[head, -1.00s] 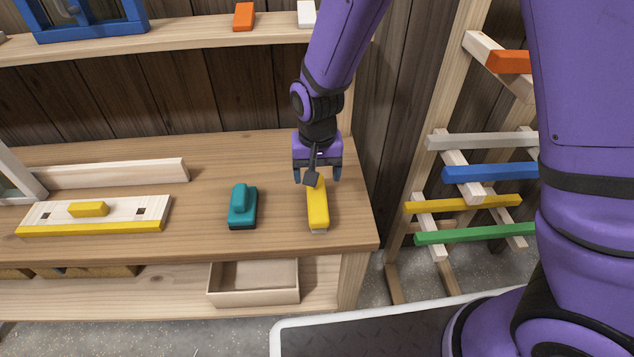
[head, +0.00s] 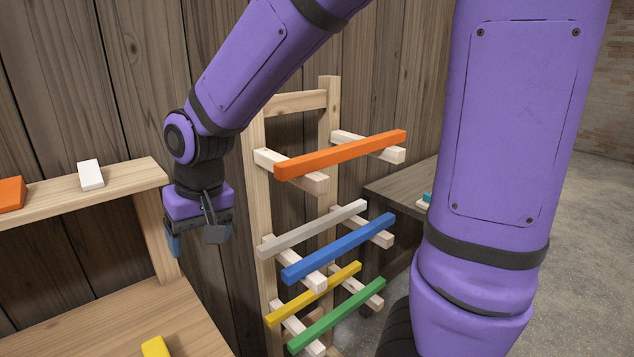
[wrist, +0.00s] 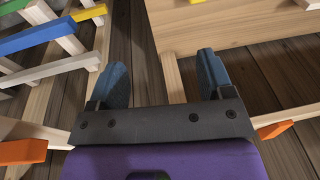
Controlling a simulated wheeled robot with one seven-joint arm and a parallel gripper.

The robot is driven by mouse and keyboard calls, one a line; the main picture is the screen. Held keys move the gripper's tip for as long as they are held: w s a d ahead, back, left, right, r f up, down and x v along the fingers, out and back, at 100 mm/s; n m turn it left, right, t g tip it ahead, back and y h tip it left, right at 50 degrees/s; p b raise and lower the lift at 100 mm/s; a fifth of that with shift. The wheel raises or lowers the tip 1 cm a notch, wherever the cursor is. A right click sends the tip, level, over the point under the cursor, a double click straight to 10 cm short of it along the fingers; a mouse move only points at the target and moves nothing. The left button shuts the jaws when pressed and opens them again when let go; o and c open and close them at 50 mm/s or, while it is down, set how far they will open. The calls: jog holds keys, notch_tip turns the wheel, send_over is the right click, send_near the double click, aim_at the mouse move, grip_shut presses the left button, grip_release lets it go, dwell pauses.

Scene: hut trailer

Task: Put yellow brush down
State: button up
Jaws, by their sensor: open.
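The yellow brush (head: 156,347) lies on the wooden workbench (head: 178,312); only its far end shows at the bottom edge of the head view. My gripper (head: 198,243) is raised above the bench's right end, apart from the brush. In the wrist view my gripper (wrist: 161,78) has its two blue fingers spread wide with nothing between them. The brush does not show in the wrist view.
A wooden rack with orange (head: 340,155), white, blue (head: 338,248), yellow and green bars stands right of the bench. A shelf (head: 120,182) above the bench holds an orange block (head: 10,194) and a white block (head: 91,174). A dark table (head: 400,190) stands behind the rack.

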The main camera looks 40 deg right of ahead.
jog(key=s+d+r+t, duration=0.1)
jog(key=s+d+r, duration=0.4)
jog(key=s, duration=0.3)
jog(key=s+d+r+t+h, duration=0.1)
jog(key=s+d+r+t, duration=0.1)
jog(key=s+d+r, duration=0.4)
jog(key=shift+s+d, duration=0.65)
jog(key=shift+s, duration=0.2)
jog(key=shift+o, duration=0.4)
jog(key=shift+w, duration=0.1)
